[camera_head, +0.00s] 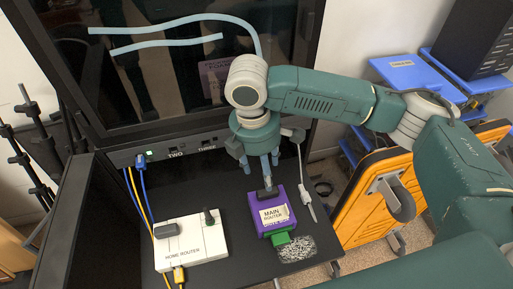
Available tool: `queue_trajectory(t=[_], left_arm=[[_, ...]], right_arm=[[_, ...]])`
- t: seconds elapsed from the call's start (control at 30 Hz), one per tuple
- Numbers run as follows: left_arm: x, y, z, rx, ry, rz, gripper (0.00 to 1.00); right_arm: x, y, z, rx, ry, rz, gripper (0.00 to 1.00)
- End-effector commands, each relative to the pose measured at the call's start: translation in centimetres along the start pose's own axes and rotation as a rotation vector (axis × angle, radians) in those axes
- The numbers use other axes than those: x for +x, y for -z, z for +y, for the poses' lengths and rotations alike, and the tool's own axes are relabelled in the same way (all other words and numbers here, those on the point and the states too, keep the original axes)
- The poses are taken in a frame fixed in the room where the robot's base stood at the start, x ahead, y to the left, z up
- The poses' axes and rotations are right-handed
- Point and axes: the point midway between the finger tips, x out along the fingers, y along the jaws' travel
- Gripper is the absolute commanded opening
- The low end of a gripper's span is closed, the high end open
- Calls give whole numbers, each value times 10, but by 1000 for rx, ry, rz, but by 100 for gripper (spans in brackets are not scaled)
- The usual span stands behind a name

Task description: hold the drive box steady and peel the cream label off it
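A purple box (266,204) lies on the dark worktop, with a cream label (275,215) reading MAIN ROUTER on its top face. A green piece (291,248) sits against its near edge. The arm from the right reaches over, and its gripper (264,178) points down at the far edge of the box. A dark piece is at its fingertips; I cannot tell whether it is part of the gripper or whether the fingers touch the box. The label looks flat. My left gripper is not in view.
A white HOME ROUTER box (191,243) stands left of the purple box, with a yellow cable. A speckled patch (296,249) lies in front of the green piece. A dark screen panel (190,75) rises behind.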

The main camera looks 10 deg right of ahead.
Motion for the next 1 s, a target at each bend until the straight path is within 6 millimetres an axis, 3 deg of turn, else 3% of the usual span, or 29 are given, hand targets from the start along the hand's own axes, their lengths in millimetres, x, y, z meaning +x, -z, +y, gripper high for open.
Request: queue_trajectory(t=[0.27, 0.7, 1.0], left_arm=[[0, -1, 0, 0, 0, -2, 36], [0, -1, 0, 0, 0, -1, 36], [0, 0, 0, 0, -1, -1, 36]], right_arm=[[16, -2, 0, 2, 3, -4, 55], [91, -2, 0, 1, 2, -3, 55], [108, -2, 0, 0, -1, -3, 55]])
